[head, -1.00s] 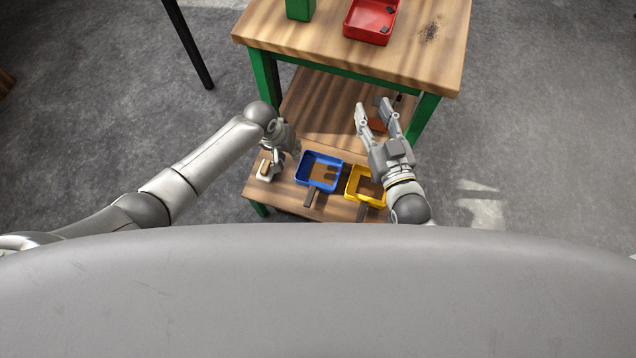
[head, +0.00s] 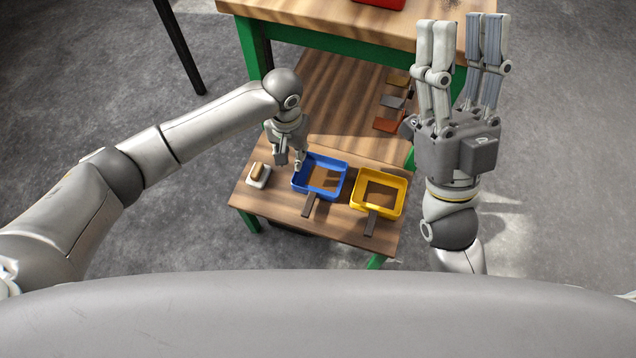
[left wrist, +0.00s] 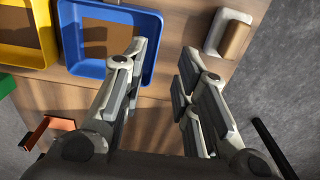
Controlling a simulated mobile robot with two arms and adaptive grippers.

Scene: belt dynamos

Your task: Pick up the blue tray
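The blue tray (head: 322,160) lies on the low wooden shelf, with a brown area inside and a dark handle-like strip at its near side. In the left wrist view it (left wrist: 85,68) is at the upper left. My left gripper (head: 290,160) points down at the tray's left far corner. Its fingers are apart with nothing between them in the left wrist view (left wrist: 163,52); one finger overlaps the tray's edge, and I cannot tell whether it touches. My right gripper (head: 461,50) is open and empty, raised at the right.
A yellow tray (head: 400,193) lies just right of the blue one. A white block with a brown top (head: 259,175) stands left of it. Orange (head: 386,125) and grey (head: 391,101) pieces lie further back. The green-framed upper table (head: 330,40) overhangs the shelf's back.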

